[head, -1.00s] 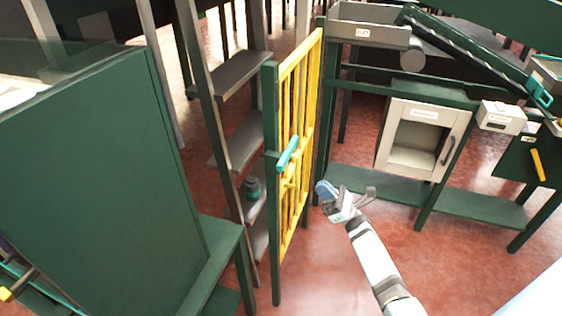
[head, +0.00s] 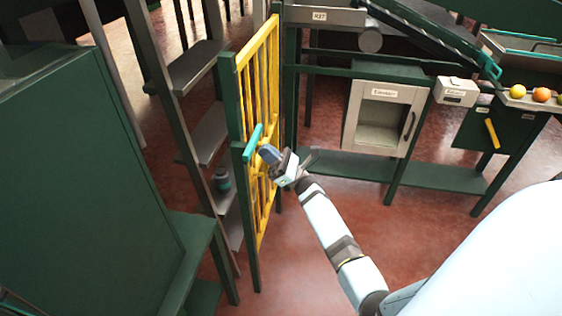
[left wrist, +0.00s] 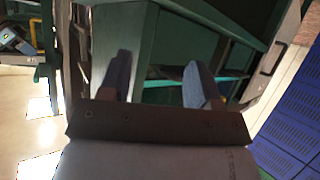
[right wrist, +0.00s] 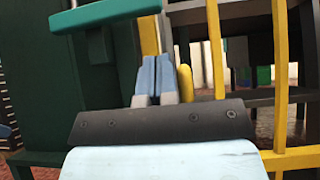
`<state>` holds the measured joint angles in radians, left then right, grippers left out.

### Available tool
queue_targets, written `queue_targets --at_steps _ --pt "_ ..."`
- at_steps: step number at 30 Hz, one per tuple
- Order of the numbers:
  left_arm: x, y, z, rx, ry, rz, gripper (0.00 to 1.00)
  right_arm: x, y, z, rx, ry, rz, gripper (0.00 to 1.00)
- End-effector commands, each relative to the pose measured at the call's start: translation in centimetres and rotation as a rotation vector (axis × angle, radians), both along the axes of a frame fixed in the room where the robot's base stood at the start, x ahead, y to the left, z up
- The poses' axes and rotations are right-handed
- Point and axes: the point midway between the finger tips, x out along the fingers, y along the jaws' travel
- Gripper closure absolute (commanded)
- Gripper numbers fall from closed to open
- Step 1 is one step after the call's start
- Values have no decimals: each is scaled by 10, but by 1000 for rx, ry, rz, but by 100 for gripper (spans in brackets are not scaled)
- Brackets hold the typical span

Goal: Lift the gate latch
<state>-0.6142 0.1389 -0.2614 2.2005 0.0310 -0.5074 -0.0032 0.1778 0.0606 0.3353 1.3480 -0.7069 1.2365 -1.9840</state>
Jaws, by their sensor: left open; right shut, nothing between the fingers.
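The yellow barred gate (head: 263,110) stands by a dark green post (head: 233,110) in the head view. The teal latch handle (head: 254,143) is on the near edge of the gate, beside the post. It also shows at the upper left of the right wrist view (right wrist: 105,14). My right gripper (head: 268,153) is shut and empty, just right of the latch handle in the head view. In the right wrist view its blue fingertips (right wrist: 155,75) are together, below and right of the handle, in front of the bars. My left gripper (left wrist: 155,80) is open and empty, facing dark green framework.
A large green cabinet (head: 80,170) fills the left. Grey shelves (head: 195,68) stand behind the gate, with a dark jar (head: 221,179) on one. Red floor lies clear below.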

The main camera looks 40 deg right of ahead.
Motion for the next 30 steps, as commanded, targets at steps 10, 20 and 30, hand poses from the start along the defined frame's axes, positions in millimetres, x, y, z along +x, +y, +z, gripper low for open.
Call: queue_targets --at_steps 10,20,30 --pt "0 3 1 10 9 4 43 1 2 39 0 1 1 100" --pt "-1 3 -4 13 16 4 43 1 2 41 0 2 1 100" --pt "0 -1 -4 -1 0 2 43 2 -9 40 -20 -17 0 100"
